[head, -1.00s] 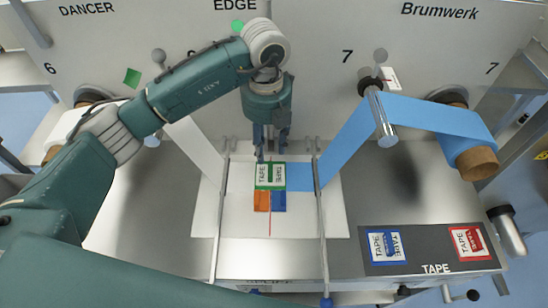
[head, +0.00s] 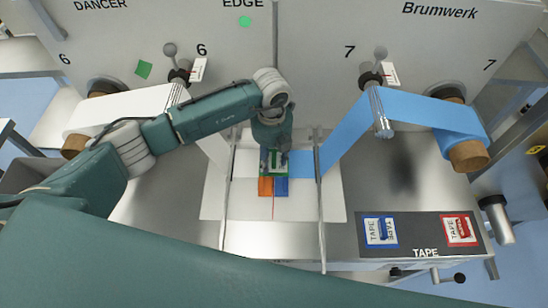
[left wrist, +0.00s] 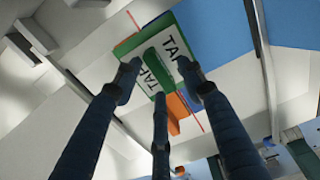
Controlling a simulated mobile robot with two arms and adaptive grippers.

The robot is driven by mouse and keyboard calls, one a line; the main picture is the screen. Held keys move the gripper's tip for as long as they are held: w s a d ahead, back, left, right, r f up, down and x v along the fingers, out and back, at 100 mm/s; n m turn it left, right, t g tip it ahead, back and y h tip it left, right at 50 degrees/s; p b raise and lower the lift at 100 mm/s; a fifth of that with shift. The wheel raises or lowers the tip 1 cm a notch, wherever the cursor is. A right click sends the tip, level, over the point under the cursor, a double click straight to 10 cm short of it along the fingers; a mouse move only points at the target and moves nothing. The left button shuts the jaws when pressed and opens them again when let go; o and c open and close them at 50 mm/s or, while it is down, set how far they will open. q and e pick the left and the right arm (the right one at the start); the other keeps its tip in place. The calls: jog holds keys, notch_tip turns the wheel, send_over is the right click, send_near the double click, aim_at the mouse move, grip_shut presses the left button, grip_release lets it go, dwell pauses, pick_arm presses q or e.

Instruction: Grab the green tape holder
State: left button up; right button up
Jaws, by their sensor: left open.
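The green tape holder (head: 265,166), a green frame with a white TAPE label and a raised green grip, lies on the white sheet at the splice table. My left gripper (head: 275,160) is directly over it and covers much of it in the head view. In the left wrist view the holder (left wrist: 177,47) is close in front of the open gripper (left wrist: 158,78). The fingertips are spread around its raised grip; I cannot tell whether they touch it. My right gripper is not in view.
An orange piece (head: 265,187) and the blue web (head: 345,130) are beside the holder. Metal rods (head: 321,215) flank the sheet. The blue tape holder (head: 380,231) and red tape holder (head: 459,230) lie on the dark TAPE panel (head: 425,252) at right.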

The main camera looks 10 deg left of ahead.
pick_arm(q)
grip_shut()
